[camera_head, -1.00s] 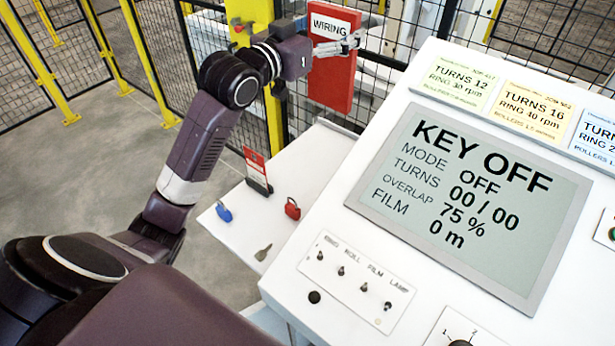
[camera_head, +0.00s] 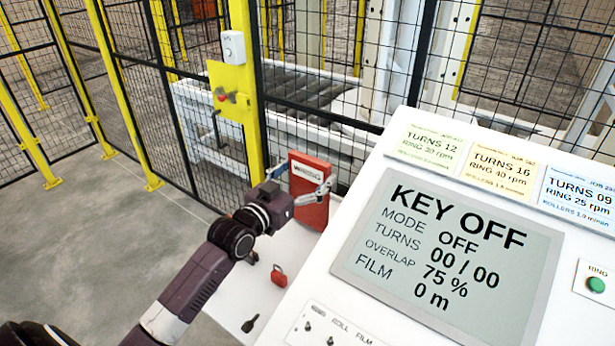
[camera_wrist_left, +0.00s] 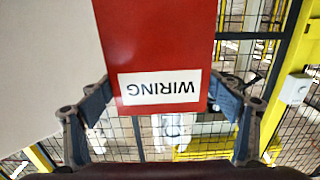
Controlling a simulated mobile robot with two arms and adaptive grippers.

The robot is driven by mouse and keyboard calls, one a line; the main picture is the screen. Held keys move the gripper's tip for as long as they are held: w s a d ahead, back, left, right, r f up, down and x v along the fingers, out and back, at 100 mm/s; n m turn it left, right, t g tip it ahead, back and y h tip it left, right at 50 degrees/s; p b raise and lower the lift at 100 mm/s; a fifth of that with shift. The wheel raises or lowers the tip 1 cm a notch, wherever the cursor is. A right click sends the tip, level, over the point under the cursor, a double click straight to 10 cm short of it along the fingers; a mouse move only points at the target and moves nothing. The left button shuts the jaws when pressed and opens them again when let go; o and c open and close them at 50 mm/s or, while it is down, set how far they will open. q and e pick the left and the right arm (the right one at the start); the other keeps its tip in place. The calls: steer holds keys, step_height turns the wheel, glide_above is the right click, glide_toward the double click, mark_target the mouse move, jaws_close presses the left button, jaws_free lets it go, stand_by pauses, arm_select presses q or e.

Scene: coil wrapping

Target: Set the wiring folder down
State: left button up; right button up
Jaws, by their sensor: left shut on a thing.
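The red wiring folder (camera_head: 309,190) stands roughly upright at the far end of the white side shelf (camera_head: 252,290), left of the control console. My left gripper (camera_head: 320,190) is shut on it near its top. In the left wrist view the folder (camera_wrist_left: 155,45) hangs between the two fingers of the gripper (camera_wrist_left: 160,100), its white WIRING label upside down. Whether its lower edge touches the shelf is hard to tell, as the console's edge and my arm hide parts there. My right gripper is not in view.
A red padlock (camera_head: 279,276) and a dark key (camera_head: 250,323) lie on the shelf. The white console (camera_head: 400,165) with its KEY OFF screen (camera_head: 450,245) rises close on the right. A mesh fence with a yellow post (camera_head: 243,90) stands behind.

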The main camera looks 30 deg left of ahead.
arm_select(q)
steer(key=shift+f, duration=0.75)
steer(key=shift+f, duration=0.15)
steer(key=o, duration=1.3)
steer(key=shift+s, duration=0.1)
